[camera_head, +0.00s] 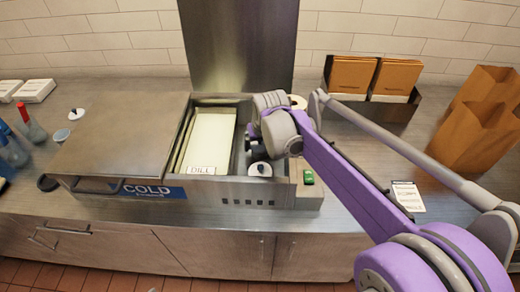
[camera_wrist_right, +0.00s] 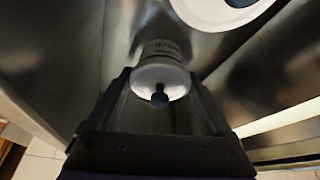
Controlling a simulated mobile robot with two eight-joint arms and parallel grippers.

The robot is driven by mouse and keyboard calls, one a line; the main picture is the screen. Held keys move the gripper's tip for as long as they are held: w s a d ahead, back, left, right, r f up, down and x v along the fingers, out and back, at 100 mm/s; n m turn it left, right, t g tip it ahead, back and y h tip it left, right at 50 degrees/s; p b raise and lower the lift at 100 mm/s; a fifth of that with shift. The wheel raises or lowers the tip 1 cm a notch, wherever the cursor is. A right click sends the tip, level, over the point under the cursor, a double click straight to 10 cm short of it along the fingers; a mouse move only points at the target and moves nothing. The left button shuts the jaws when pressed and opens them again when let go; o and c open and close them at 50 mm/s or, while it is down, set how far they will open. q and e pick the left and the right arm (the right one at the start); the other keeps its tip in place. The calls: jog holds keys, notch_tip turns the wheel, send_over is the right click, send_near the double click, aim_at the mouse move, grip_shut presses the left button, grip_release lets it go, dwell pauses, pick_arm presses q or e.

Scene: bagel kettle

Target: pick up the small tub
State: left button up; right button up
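The small tub (camera_head: 260,169) sits in the well to the right of the long bin in the cold unit; its white lid with a black knob shows. In the right wrist view the small tub (camera_wrist_right: 161,77) is a pale tub with printing on its side and the black knob facing the camera. My right gripper (camera_head: 253,143) is down in the well close to the tub, partly hidden by its own wrist. Its fingers (camera_wrist_right: 160,85) are apart, one on either side of the tub in the wrist view; I see no clear contact. My left gripper is out of view.
A long bin labelled DILL (camera_head: 208,140) lies left of the well. A steel lid (camera_head: 125,135) covers the unit's left part. Another white lid (camera_head: 297,102) is behind my wrist. A green item (camera_head: 308,177) sits right of the well. Paper bags (camera_head: 475,135) stand far right.

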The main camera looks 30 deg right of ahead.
jog(key=c, duration=0.5)
notch_tip(320, 180, up, 10)
jog(key=shift+r+p, duration=0.1)
jog(key=shift+p, duration=0.3)
jog(key=shift+c, duration=0.2)
